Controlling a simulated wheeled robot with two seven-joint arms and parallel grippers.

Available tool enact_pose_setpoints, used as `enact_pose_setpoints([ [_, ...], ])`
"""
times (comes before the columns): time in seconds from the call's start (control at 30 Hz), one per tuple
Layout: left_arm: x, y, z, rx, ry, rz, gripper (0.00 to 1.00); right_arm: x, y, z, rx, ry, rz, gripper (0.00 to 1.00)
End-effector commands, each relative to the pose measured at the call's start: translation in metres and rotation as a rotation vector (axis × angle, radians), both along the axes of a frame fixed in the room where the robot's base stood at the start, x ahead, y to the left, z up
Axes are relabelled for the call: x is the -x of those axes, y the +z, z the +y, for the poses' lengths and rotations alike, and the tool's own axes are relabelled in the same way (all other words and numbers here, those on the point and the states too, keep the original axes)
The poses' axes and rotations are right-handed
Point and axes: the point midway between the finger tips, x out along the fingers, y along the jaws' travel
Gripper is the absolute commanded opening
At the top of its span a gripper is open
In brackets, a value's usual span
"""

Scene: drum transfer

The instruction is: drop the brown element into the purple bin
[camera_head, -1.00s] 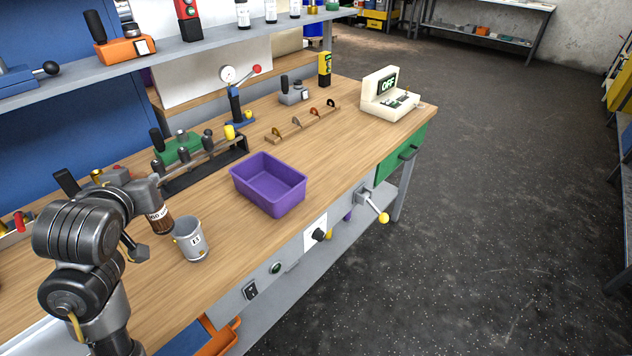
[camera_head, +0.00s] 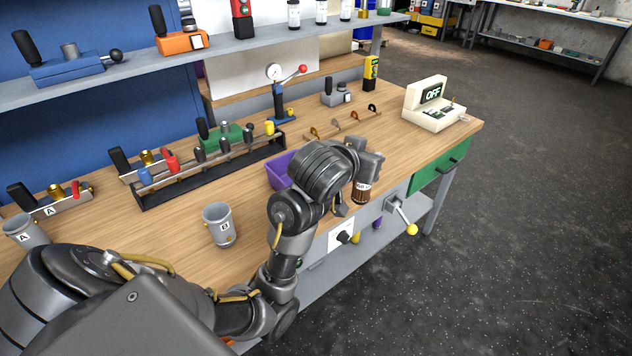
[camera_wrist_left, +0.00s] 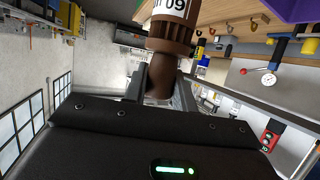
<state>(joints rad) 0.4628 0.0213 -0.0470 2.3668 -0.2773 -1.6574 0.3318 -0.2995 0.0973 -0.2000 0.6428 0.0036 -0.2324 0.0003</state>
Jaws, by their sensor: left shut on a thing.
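The brown element (camera_head: 362,192) is a ribbed brown cylinder with a white label; it also shows large in the left wrist view (camera_wrist_left: 171,35). My left gripper (camera_head: 352,196) is shut on it and holds it near the front edge of the bench, to the right of the purple bin. The left wrist view shows the fingers (camera_wrist_left: 160,88) around its narrow end. The purple bin (camera_head: 280,168) stands on the bench, mostly hidden behind my left arm; a purple corner shows at upper right in the wrist view (camera_wrist_left: 292,9). My right gripper is not in view.
A grey cup marked B (camera_head: 219,228) stands left of my forearm, and another marked A (camera_head: 27,232) at far left. A black rack (camera_head: 210,165) runs behind the bin. A cream OFF box (camera_head: 434,105) stands at the right end of the bench.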

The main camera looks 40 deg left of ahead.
Motion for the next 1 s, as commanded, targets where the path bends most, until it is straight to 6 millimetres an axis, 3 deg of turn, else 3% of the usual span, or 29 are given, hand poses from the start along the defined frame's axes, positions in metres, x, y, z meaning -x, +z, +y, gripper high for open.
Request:
enact_pose_setpoints([
  [0.03, -0.007, 0.007, 0.009, -0.001, 0.011, 0.01, 0.0, -0.004, 0.02, 0.001, -0.001, 0.0, -0.006, 0.65],
  [0.13, -0.024, 0.007, 0.035, 0.002, 0.038, 0.022, 0.0, -0.006, 0.052, 0.002, -0.003, 0.0, -0.01, 0.78],
  [0.3, -0.045, -0.008, 0.1, 0.008, 0.092, 0.033, 0.0, 0.001, 0.111, 0.003, -0.005, 0.0, 0.0, 0.78],
  [0.5, -0.044, -0.025, 0.178, 0.004, 0.144, 0.021, 0.0, 0.014, 0.16, 0.011, -0.015, -0.004, 0.019, 0.78],
  [0.7, -0.035, -0.035, 0.22, -0.003, 0.165, 0.004, 0.0, 0.013, 0.179, 0.02, -0.026, -0.006, 0.016, 0.78],
  [1.0, -0.034, -0.042, 0.227, -0.003, 0.168, -0.003, 0.0, 0.009, 0.175, 0.017, -0.023, -0.005, 0.01, 0.78],
])
